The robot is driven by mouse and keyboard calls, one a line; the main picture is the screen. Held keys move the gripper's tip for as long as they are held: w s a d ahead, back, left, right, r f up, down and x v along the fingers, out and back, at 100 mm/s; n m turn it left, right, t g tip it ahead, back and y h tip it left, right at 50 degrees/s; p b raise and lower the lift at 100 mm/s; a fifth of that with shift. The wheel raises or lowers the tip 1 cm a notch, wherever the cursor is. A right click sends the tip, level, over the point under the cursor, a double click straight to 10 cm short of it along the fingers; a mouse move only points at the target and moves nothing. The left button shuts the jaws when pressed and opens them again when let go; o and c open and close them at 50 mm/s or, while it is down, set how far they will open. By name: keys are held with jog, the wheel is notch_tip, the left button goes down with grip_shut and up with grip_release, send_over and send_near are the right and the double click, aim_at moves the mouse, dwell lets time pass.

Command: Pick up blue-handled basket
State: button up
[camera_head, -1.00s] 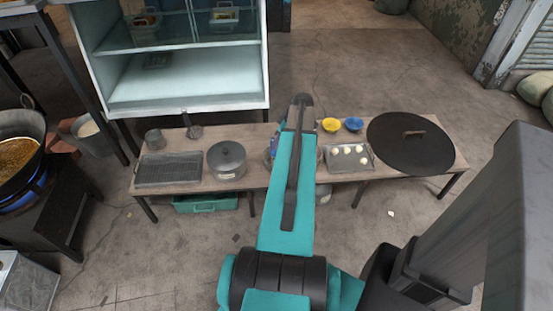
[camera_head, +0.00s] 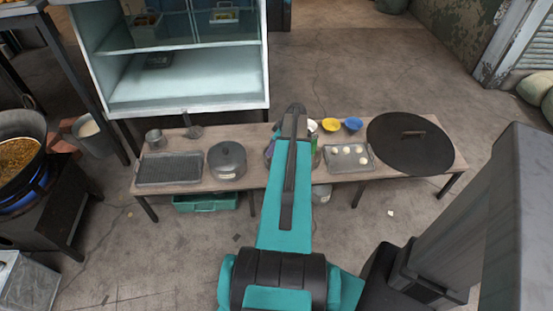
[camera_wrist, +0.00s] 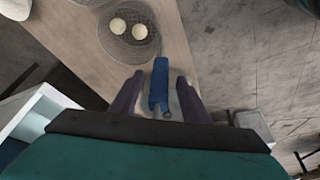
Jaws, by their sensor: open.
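The basket is a round wire mesh strainer (camera_wrist: 112,42) with two pale balls in it, lying on the wooden table in the wrist view. Its blue handle (camera_wrist: 159,88) points down toward my wrist. My gripper (camera_wrist: 158,78) is open, with one dark finger on each side of the handle and gaps showing between. I cannot tell how far above or level with the handle the fingers are. In the head view my arm hides the gripper and most of the basket.
A glass cabinet (camera_head: 185,100) stands behind.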

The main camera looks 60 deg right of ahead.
dwell(0.3)
grip_shut()
jog(key=shift+r, duration=0.1)
jog(key=shift+r+b, duration=0.4)
jog(key=shift+r, duration=4.6)
